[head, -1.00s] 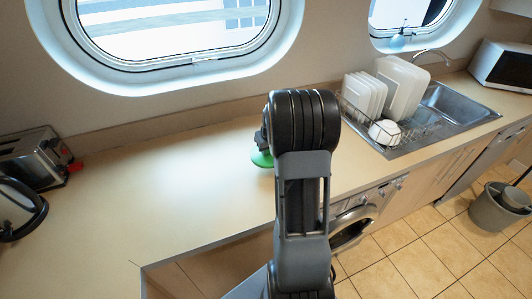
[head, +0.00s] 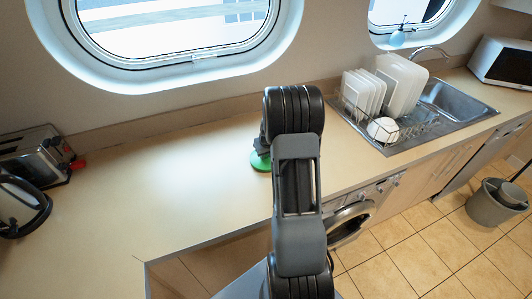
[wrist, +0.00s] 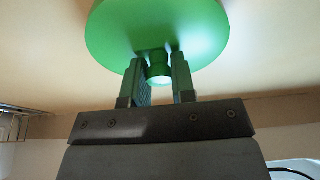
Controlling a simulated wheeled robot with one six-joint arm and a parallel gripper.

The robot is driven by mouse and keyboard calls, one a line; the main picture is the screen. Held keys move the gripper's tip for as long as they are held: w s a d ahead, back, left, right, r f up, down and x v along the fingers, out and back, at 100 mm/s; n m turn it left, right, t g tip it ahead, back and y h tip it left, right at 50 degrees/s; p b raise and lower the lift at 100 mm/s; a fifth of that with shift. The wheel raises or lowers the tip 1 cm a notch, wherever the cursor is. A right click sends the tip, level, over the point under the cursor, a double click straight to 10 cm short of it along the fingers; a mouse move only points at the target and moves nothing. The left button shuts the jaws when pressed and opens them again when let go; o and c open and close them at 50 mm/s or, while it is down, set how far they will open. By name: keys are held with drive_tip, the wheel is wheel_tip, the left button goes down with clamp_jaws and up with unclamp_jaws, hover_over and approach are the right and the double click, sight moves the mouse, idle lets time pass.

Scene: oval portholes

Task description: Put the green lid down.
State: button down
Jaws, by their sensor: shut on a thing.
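The green lid (wrist: 158,30) is a round disc with a knob, seen close up in the wrist view. My gripper (wrist: 159,78) is shut on the lid's knob, one finger on each side. In the head view the lid (head: 260,162) shows as a small green edge at the left of my arm, over the pale worktop (head: 180,180). My arm hides most of it and most of the gripper. I cannot tell whether the lid touches the worktop.
A toaster (head: 38,152) and a kettle (head: 20,205) stand at the far left. A dish rack with plates (head: 365,92) and a bowl (head: 383,129) stands by the sink (head: 445,100) on the right. The worktop left of the lid is clear.

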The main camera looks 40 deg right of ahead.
drive_tip(key=shift+f, duration=0.25)
drive_tip(key=c, duration=0.9)
unclamp_jaws()
drive_tip(key=shift+r, duration=0.1)
drive_tip(key=shift+c, duration=0.2)
